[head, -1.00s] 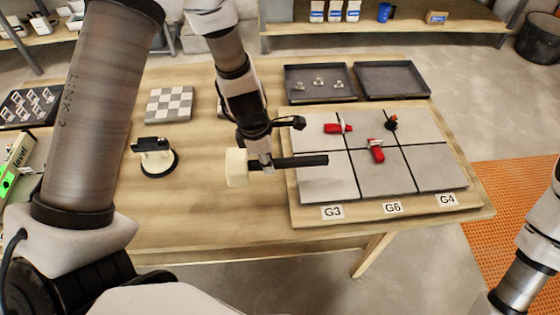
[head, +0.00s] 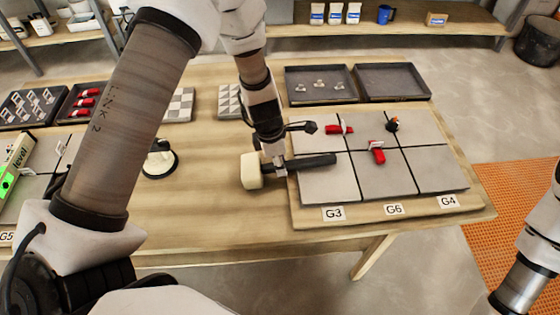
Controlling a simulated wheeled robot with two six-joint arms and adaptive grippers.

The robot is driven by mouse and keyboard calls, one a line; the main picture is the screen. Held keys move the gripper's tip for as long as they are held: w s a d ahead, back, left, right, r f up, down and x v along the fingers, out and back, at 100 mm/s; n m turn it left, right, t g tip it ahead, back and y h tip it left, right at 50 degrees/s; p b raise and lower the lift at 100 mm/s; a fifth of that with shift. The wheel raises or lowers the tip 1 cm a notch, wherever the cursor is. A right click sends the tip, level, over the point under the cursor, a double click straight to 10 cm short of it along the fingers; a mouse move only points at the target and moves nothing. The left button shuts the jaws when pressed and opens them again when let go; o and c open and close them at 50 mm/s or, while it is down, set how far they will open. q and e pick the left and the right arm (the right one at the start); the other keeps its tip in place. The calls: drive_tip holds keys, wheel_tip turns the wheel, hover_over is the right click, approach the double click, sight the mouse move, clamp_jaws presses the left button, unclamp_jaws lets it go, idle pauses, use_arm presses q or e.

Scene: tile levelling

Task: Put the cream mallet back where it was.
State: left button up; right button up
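The cream mallet has a cream head (head: 251,171) and a dark handle (head: 312,161). It lies roughly level, head to the left, with the handle reaching over the left tiles of the board marked G3, G6 and G4. My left gripper (head: 281,168) is shut on the mallet's handle close to the head. Whether the mallet touches the table or tiles is hard to tell. My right gripper is out of view; only part of my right arm shows at the right edge.
The tile board (head: 380,208) carries red clips and a small black item. Two dark trays (head: 392,82) stand behind it. A black-and-white suction cup (head: 160,163) stands left of the mallet. A green level (head: 12,170) lies at far left. Bare table lies between.

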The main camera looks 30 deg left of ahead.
use_arm(q)
drive_tip(key=r+p, duration=0.1)
drive_tip(key=r, duration=0.3)
drive_tip(key=a+r+p, duration=0.1)
drive_tip(key=r+p, duration=0.1)
drive_tip(key=r, duration=0.2)
drive_tip(key=s+r+p, duration=0.1)
drive_tip(key=r, duration=0.3)
drive_tip(key=shift+a+r+p, duration=0.25)
drive_tip(key=shift+a+p, duration=0.1)
